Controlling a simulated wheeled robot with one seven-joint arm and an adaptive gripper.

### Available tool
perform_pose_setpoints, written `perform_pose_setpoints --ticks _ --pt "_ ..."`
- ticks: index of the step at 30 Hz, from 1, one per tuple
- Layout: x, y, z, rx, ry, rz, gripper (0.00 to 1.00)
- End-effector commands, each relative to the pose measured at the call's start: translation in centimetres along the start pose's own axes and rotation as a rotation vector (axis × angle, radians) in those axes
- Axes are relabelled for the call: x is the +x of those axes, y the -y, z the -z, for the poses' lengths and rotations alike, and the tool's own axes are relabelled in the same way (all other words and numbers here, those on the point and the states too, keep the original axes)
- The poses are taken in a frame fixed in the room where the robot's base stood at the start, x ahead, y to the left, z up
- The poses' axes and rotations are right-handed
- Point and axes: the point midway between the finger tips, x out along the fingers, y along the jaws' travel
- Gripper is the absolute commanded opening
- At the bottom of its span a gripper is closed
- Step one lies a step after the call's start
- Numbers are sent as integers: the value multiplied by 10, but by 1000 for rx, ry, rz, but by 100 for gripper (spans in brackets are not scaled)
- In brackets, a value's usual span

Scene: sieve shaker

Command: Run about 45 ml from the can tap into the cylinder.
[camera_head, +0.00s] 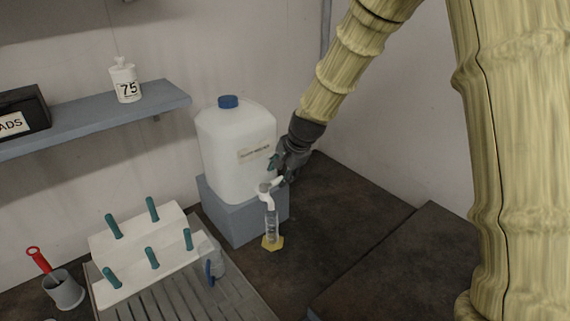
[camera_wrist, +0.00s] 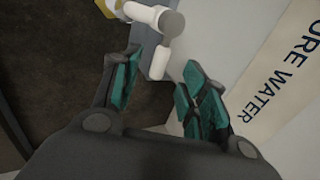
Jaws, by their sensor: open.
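The white can (camera_head: 238,155) with a blue cap stands on a grey block. Its white tap (camera_head: 267,191) sticks out low at the front; it also shows in the wrist view (camera_wrist: 147,15), with a grey round end and a white lever (camera_wrist: 158,62). The clear cylinder (camera_head: 271,226) stands upright on a yellow base (camera_head: 272,243) under the tap's spout. Its liquid level is too small to read. My gripper (camera_head: 283,168) is beside the tap. In the wrist view my gripper (camera_wrist: 160,82) is open, with its teal-padded fingers on either side of the lever's end. I cannot tell whether they touch it.
A shelf (camera_head: 90,122) holds a bottle marked 75 (camera_head: 125,82). The dark bench (camera_head: 335,215) is clear right of the cylinder.

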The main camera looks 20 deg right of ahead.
Motion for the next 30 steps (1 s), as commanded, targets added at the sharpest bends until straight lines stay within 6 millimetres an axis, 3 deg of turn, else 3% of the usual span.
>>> perform_pose_setpoints --ticks 12,24,25,30 --pt "35 -1 0 1 1 -2 43" --pt "40 -1 0 0 1 0 43" --pt "39 -1 0 0 1 0 42" --pt "39 -1 0 0 1 -1 11"
